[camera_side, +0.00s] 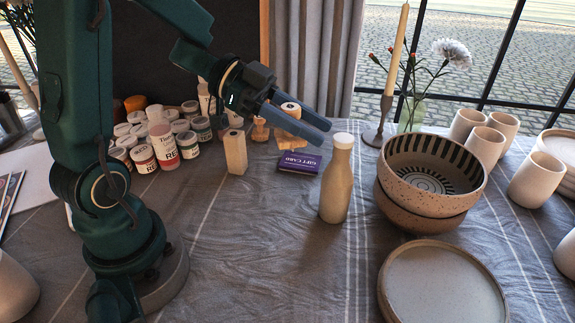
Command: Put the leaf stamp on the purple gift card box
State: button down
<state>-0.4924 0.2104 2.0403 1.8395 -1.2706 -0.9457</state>
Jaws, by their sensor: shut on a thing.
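The purple gift card box (300,162) lies flat on the cloth in the middle of the table, with white lettering on top. My gripper (324,134) is above and behind it, with its fingers pointing right and slightly down. The fingers are shut on a wooden stamp (287,141). The stamp's round knob shows above the fingers and its wider base below them. The stamp looks to be behind and slightly left of the box, apart from it. Its printing face is hidden, so I cannot see a leaf pattern.
A pale bottle with a white cap (337,185) stands just right of the box. A wooden block (235,152) stands left, with another wooden stamp (260,130) behind. Paint jars (162,140) crowd the left. Bowls (428,212) and a plate (440,285) are right. The front middle is clear.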

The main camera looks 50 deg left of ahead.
jog(key=w+a+n+t+y, duration=0.5)
jog(key=w+a+n, duration=0.15)
jog(key=w, duration=0.25)
jog(key=n+t+y, duration=0.1)
jog(key=n+y, duration=0.2)
jog(key=y, duration=0.1)
send_over(312, 157)
jog(key=f, duration=0.1)
jog(key=shift+f, duration=6.8)
jog(key=shift+f, duration=0.1)
jog(key=c, duration=0.5)
grip_release()
